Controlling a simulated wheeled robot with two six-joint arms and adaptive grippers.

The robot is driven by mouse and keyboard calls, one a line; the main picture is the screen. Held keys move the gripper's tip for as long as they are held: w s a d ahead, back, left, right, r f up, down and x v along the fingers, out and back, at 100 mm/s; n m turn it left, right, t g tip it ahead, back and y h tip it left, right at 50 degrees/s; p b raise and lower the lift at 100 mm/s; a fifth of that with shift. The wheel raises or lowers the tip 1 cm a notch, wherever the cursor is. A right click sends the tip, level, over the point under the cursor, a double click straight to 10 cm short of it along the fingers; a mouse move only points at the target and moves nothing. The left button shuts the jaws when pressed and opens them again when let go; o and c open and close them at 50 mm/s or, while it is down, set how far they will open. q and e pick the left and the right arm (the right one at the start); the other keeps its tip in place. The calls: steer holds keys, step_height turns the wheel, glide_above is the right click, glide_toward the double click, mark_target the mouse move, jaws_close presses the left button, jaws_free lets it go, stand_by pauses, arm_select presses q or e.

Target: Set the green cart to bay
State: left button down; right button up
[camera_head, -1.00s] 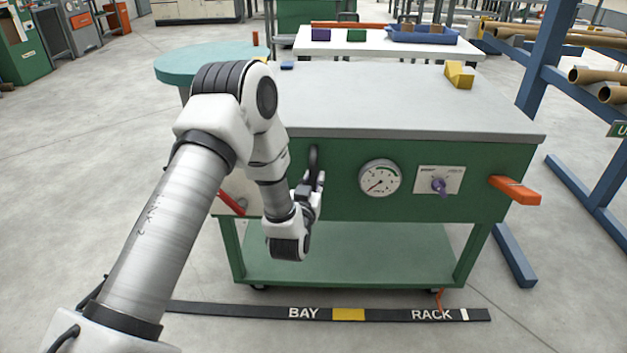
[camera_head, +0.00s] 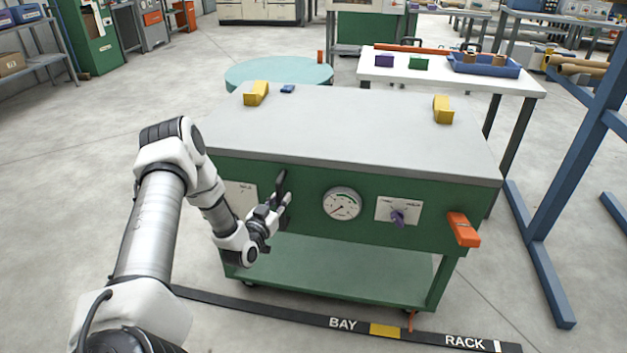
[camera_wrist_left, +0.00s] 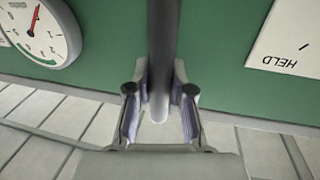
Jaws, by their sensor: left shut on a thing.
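The green cart (camera_head: 330,270) has a grey top and stands just behind a dark floor strip (camera_head: 250,305). The strip carries the word BAY (camera_head: 342,324), a yellow patch (camera_head: 385,331) and the word RACK (camera_head: 464,342). A thin orange pointer (camera_head: 411,320) hangs low at the cart's front right, over the strip between the yellow patch and RACK. My left gripper (camera_head: 276,208) is shut on the cart's dark upright handle (camera_head: 281,182). In the left wrist view the handle (camera_wrist_left: 162,45) runs down between both fingers (camera_wrist_left: 160,98). My right gripper is not in view.
The cart front has a gauge (camera_head: 342,203), a purple knob (camera_head: 398,218) and an orange block (camera_head: 463,230). A white table (camera_head: 450,78) and a teal round table (camera_head: 275,72) stand behind. A blue rack (camera_head: 545,280) stands at right. The floor at left is clear.

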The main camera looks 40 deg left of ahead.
arm_select(q)
steer(key=s+a, duration=0.1)
steer(key=a, duration=0.1)
steer(key=s+a+p, duration=0.1)
steer(key=s+a, duration=0.1)
steer(key=a, duration=0.1)
steer(key=s+a+p, duration=0.1)
steer(key=s+a, duration=0.1)
steer(key=a, duration=0.1)
steer(key=shift+a, duration=0.15)
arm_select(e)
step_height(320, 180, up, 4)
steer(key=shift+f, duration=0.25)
arm_select(q)
steer(key=c, duration=1)
jaws_free()
steer(key=v, duration=0.7)
steer(key=shift+s, duration=0.2)
